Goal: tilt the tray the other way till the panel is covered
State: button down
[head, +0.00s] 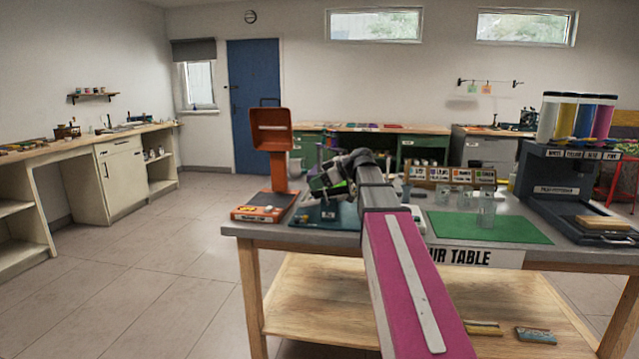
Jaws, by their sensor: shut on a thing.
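My gripper (334,187) is at the far end of my outstretched arm, over the left part of the table. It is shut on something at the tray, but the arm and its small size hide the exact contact. A dark teal, flat tray-like piece (328,217) with a small white patch shows just below the gripper at the table's left. I cannot tell how far the tray is tilted. The panel and how much of it is covered cannot be made out.
An orange stand (271,139) rises just left of the gripper. Right of my arm are a green mat (488,228), clear cups (486,210) and a dark dispenser (556,188) with coloured cylinders. My arm crosses the front of the grey-topped table (240,229).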

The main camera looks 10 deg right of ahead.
jog(key=shift+w+a+f+h, duration=0.1)
jog(key=shift+a+h, duration=0.15)
jog(key=shift+h, duration=0.15)
jog(key=shift+f, duration=0.1)
dwell(0.4)
jog(key=c, duration=0.8)
grip_release()
jog(key=shift+a, duration=0.1)
jog(key=v, duration=1)
jog(key=shift+d+r, duration=0.3)
jog(key=shift+r, duration=0.05)
